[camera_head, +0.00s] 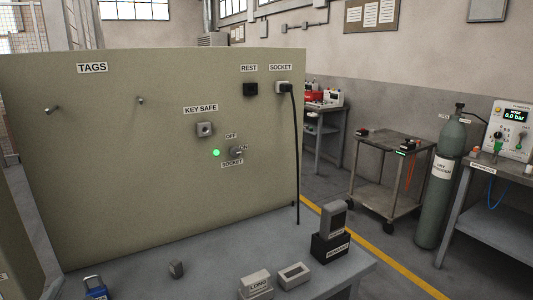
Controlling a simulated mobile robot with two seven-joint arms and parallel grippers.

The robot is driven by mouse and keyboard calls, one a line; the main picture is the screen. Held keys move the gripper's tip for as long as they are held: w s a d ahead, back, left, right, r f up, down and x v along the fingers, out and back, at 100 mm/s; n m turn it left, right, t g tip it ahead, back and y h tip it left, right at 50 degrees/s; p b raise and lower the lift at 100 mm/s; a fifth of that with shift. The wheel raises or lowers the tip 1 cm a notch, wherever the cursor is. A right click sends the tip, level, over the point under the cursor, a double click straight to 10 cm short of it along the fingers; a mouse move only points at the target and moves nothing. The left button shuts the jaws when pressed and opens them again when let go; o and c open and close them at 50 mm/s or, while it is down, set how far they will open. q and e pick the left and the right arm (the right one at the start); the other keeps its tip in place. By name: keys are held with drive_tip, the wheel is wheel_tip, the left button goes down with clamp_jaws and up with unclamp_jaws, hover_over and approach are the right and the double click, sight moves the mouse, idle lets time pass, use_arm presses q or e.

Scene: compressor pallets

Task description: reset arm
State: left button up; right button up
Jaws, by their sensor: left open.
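Neither of my grippers can be made out in the head view, and no part of my arms shows clearly. A grey-green panel (110,190) stands upright at the back of a grey bench (215,258). On the panel are two pegs under a TAGS label, a KEY SAFE fitting (204,130), a black REST holder (250,89), a SOCKET with a plug (283,87) and its black cable, and a switch (237,152) beside a lit green lamp (216,153).
On the bench are a blue padlock (96,293), a small dark grey piece (176,269), a block labelled LONG (256,284), a pale block (294,276) and a device in a black holder (329,246). A cart (388,148) and gas cylinder (438,190) stand right.

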use_arm(q)
drive_tip(key=s+d+f+n+g+h, duration=0.1)
drive_tip(key=s+f+n+g, duration=0.1)
drive_tip(key=s+f+g, duration=0.3)
drive_tip(key=s+d+f+n+g+h, duration=0.1)
drive_tip(key=d+f+n+g, duration=0.15)
drive_tip(key=f, duration=0.55)
drive_tip(key=s+d+f+n+g+h, duration=0.2)
drive_tip(key=s+d+f+g+h, duration=0.2)
drive_tip(key=s+d+f+g, duration=0.45)
drive_tip(key=w+d+f+t+h+b, duration=0.1)
drive_tip(key=w+f+t+b, duration=0.2)
drive_tip(key=f+t, duration=0.6)
wheel_tip(320, 180, down, 2)
drive_tip(key=shift+w+d+f+m+h+b, duration=0.1)
drive_tip(key=shift+w+d+m+h+b, duration=0.2)
drive_tip(key=shift+w, duration=0.65)
